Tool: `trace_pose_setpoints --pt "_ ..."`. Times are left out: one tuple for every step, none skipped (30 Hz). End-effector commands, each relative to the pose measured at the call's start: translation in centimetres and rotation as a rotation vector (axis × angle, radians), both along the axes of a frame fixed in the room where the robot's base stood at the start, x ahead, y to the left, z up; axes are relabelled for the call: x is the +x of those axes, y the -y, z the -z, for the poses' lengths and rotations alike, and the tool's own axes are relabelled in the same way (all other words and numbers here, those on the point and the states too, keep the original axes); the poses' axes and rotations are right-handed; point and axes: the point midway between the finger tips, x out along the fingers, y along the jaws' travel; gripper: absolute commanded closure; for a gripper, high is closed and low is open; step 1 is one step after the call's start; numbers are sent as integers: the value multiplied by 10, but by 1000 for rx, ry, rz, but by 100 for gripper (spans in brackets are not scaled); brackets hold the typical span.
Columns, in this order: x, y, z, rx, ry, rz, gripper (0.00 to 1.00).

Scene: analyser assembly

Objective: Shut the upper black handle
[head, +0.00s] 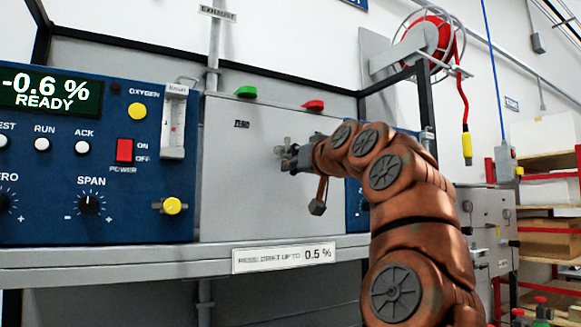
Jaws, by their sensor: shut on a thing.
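My gripper (285,153) is at the right part of the grey front panel (240,185), between the blue panels. Its fingers are shut on a small part at the panel face. That part is mostly hidden by the fingers and wrist, so I cannot make out its shape or confirm that it is the upper black handle. No black handle shows clearly elsewhere on this panel. My copper-coloured arm comes in from the lower right and covers the panel's right edge.
A blue panel (60,218) with a display, buttons and knobs stands left. Green (246,92) and red (313,105) knobs sit on top of the grey panel. A shelf edge (120,262) runs below. A red hose reel (432,42) is upper right; shelves (548,208) stand at far right.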

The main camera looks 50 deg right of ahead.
Motion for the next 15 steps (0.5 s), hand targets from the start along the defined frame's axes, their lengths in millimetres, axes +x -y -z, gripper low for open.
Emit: trace_pose_setpoints --pt "0 1 0 -18 -6 -1 100" --pt "0 1 0 -30 -9 -1 100" --pt "0 2 0 -43 -14 -1 100" --pt "0 2 0 -52 -17 -1 100" --pt "0 2 0 -60 -20 -1 100" --pt "-1 3 0 -68 -23 -1 100" --pt "-1 3 0 -75 -25 -1 100" --pt "-1 3 0 -80 -27 -1 100" --pt "-1 3 0 -85 -29 0 100" --pt "-1 3 0 -88 -30 0 100" --pt "-1 3 0 -90 -30 0 100" --pt "-1 4 0 -93 -31 0 100" --pt "-1 4 0 -95 -32 0 100" --pt "-1 4 0 -96 -32 0 100" --pt "-1 4 0 -96 -32 0 100"
